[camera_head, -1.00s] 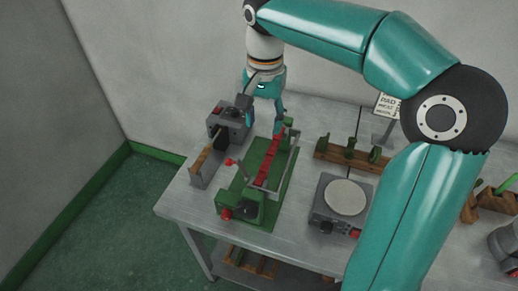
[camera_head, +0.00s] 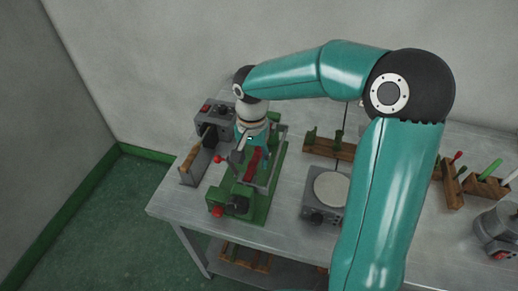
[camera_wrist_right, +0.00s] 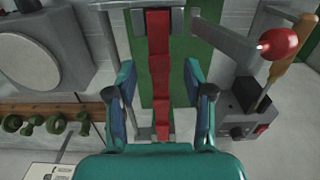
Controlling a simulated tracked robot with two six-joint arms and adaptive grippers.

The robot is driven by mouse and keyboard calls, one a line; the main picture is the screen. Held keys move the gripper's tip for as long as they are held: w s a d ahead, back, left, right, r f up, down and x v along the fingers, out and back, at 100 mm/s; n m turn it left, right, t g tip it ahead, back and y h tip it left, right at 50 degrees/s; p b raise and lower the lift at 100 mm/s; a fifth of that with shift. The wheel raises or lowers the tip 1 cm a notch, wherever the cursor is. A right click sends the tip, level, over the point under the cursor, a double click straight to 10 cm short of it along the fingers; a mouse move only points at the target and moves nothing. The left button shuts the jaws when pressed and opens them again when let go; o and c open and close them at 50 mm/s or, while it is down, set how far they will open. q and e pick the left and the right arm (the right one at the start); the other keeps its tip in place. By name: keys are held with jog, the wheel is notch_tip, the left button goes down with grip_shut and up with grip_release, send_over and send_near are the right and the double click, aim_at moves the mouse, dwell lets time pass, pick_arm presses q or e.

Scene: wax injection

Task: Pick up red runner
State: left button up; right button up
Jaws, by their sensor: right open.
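The red runner (camera_head: 254,164) is a long narrow red strip lying along a green fixture (camera_head: 263,208) on the table. In the right wrist view the runner (camera_wrist_right: 160,65) extends between the fingers of my right gripper (camera_wrist_right: 160,85), over the fixture's green plate (camera_wrist_right: 188,35). The right gripper (camera_head: 252,148) is open and empty. Its fingers stand on either side of the runner, apart from it; how far above it they are is hard to tell. In the head view the gripper and wrist hide the runner's far part. My left gripper is not in view.
A red-knobbed lever (camera_wrist_right: 278,43) reaches close to one finger. A grey machine (camera_head: 215,119) stands left of the fixture. A grey unit with a round plate (camera_head: 331,190) and a wooden rack (camera_head: 322,148) stand right. The table's front edge is clear.

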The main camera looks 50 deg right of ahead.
notch_tip(320, 180, down, 2)
jog(key=shift+f, duration=0.1)
grip_shut()
jog(key=shift+r, duration=0.2)
dwell(0.3)
